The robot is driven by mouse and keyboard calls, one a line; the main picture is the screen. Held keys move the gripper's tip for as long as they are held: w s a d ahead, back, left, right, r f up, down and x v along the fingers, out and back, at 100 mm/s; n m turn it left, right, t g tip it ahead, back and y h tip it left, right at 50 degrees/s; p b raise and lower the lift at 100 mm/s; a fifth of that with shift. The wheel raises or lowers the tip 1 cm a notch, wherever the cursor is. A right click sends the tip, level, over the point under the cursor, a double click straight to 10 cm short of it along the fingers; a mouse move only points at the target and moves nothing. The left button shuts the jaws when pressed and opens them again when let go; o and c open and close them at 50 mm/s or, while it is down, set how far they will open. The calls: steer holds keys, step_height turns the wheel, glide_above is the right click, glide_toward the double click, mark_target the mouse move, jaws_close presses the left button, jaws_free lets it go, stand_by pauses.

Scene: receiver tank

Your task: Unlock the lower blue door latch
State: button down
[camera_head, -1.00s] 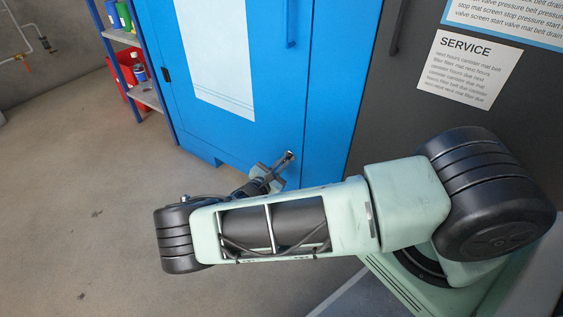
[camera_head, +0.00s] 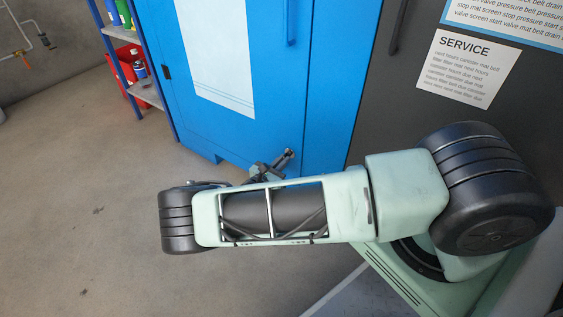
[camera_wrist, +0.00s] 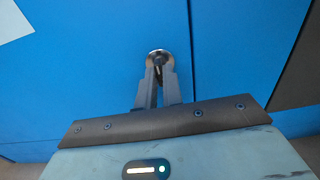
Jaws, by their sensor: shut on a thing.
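The lower latch (camera_wrist: 159,55) is a small round metal fitting with a dark centre, on the blue door (camera_wrist: 90,85) just left of the vertical door seam. My gripper (camera_wrist: 159,76) is shut on the latch, its two fingers close together and reaching up to it; they partly hide it. In the head view the gripper (camera_head: 284,158) is small at the lower part of the blue cabinet (camera_head: 270,100), partly hidden behind my forearm. The latch's turned position cannot be told.
A blue door handle (camera_head: 291,24) is higher up. A dark cabinet with a SERVICE sign (camera_head: 467,68) stands at the right. A shelf (camera_head: 146,94) with a red bin (camera_head: 127,66) is at the left. The floor (camera_head: 80,200) at left is clear.

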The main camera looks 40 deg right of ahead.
steer(key=c, duration=1.5)
jaws_free()
steer(key=shift+c, duration=0.2)
steer(key=shift+a, duration=0.1)
steer(key=p+v, duration=0.2)
steer(key=v, duration=1.5)
steer(key=shift+p, duration=0.35)
steer(key=shift+a, duration=0.1)
